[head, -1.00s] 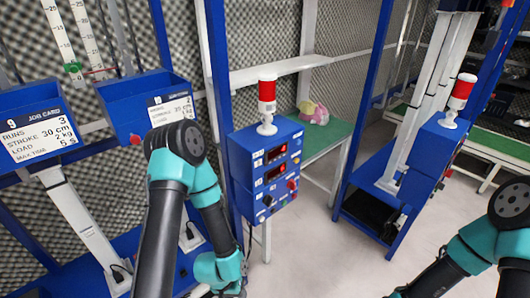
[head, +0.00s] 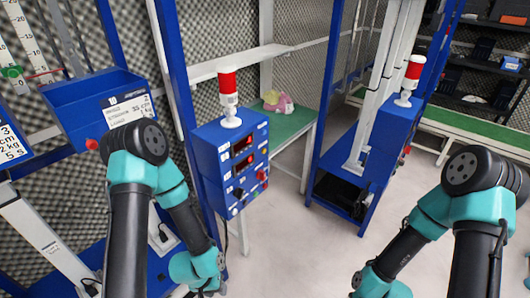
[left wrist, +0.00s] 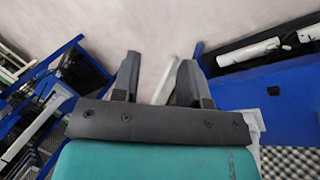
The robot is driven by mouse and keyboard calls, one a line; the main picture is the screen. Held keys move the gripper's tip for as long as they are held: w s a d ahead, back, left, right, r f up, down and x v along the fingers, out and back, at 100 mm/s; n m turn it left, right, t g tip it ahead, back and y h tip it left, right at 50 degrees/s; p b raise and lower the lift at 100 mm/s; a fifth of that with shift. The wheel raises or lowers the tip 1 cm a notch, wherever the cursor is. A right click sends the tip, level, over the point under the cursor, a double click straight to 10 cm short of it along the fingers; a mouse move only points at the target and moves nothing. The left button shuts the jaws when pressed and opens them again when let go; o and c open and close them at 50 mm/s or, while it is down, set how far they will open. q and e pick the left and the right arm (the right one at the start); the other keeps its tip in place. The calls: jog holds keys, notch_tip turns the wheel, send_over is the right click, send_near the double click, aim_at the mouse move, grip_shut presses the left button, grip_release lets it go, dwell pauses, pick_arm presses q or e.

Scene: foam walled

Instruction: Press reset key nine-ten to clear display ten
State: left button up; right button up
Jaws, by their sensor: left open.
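A blue control box (head: 205,150) stands left of centre in the head view. Its front has two red-lit displays, an upper one (head: 243,143) and a lower one (head: 244,162). Their digits and the small labels are too small to read. Around them sit small keys and knobs, including a red button (head: 262,175) and a dark knob (head: 238,193). I cannot tell which is key nine-ten. My left gripper (left wrist: 158,82) shows in the left wrist view with its fingers apart and nothing between them. My right gripper is not visible in the head view.
A red-and-white beacon (head: 228,95) tops the box. A blue bin (head: 80,100) with a job card is at left. A green-topped table (head: 292,125) stands behind, and another blue station (head: 370,145) is to the right. Pale floor between is clear.

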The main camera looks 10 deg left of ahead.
pick_arm(q)
grip_shut()
dwell(1.5)
